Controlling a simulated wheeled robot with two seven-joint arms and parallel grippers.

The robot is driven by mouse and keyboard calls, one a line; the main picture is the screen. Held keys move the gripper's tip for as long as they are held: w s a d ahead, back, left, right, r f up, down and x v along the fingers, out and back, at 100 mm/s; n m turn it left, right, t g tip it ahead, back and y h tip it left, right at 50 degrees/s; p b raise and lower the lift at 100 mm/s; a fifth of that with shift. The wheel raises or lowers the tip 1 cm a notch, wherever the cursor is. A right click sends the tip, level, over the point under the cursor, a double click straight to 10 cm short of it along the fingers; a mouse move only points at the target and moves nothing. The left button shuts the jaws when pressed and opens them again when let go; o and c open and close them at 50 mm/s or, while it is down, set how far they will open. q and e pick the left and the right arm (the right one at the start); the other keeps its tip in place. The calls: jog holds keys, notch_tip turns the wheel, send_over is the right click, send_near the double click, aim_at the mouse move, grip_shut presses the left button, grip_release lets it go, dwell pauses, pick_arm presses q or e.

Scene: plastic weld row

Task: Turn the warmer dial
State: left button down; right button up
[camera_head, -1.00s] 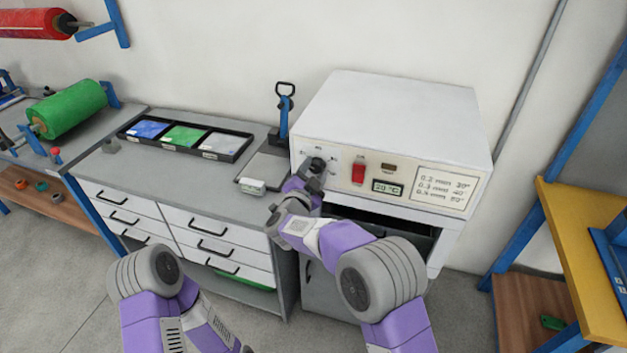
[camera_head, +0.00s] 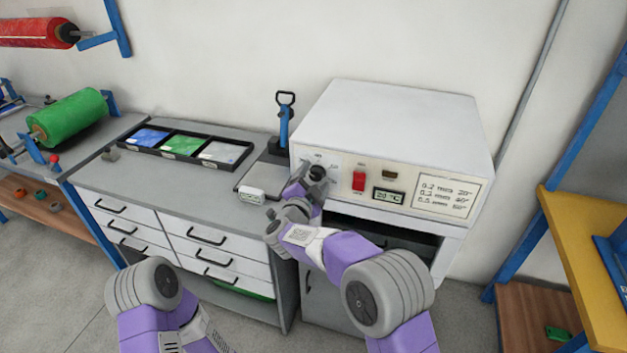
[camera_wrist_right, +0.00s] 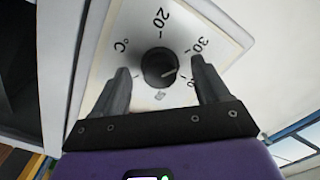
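The warmer (camera_head: 395,130) is a big white box with a front panel. Its black round dial (camera_head: 317,173) sits at the panel's left end. In the right wrist view the dial (camera_wrist_right: 159,67) has a light pointer line and a scale marked 20 and 30. The line points toward the right, below the 30 mark. My right gripper (camera_wrist_right: 160,85) is open, one finger on each side of the dial, with gaps on both sides. In the head view my right gripper (camera_head: 305,184) is at the panel, just below the dial. My left gripper is not in view.
A red switch (camera_head: 359,181) and a display reading 20 °C (camera_head: 388,196) are right of the dial. An open compartment (camera_head: 385,235) lies below the panel.

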jog(key=v, duration=0.7)
jog(key=shift+s+p, duration=0.25)
jog(key=shift+p, duration=0.1)
jog(key=s+d+f+n+g+y, duration=0.2)
jog(key=d+f+n, duration=0.1)
jog(key=f, duration=0.6)
jog(key=s+d+f+n+g+y, duration=0.2)
jog(key=s+d+f+g, duration=0.1)
jog(key=f, duration=0.7)
jog(key=s+d+f+n+g+y, duration=0.2)
jog(key=d+f+n, duration=0.1)
jog(key=f, duration=0.6)
jog(key=s+d+f+n+g+y, duration=0.1)
jog(key=s+f+g, duration=0.2)
jog(key=s, duration=0.5)
jog(key=s+d+f+n+g+y, duration=0.1)
jog(key=s+f+g, duration=0.2)
jog(key=s, duration=0.6)
jog(key=s+d+f+g+y, duration=0.1)
jog(key=s+f+g, duration=0.2)
jog(key=s, duration=0.6)
notch_tip(320, 180, down, 2)
jog(key=shift+s+f+n+g+y+p, duration=0.2)
jog(key=shift+n+g+y+p, duration=0.1)
jog(key=shift+n+g+y, duration=0.1)
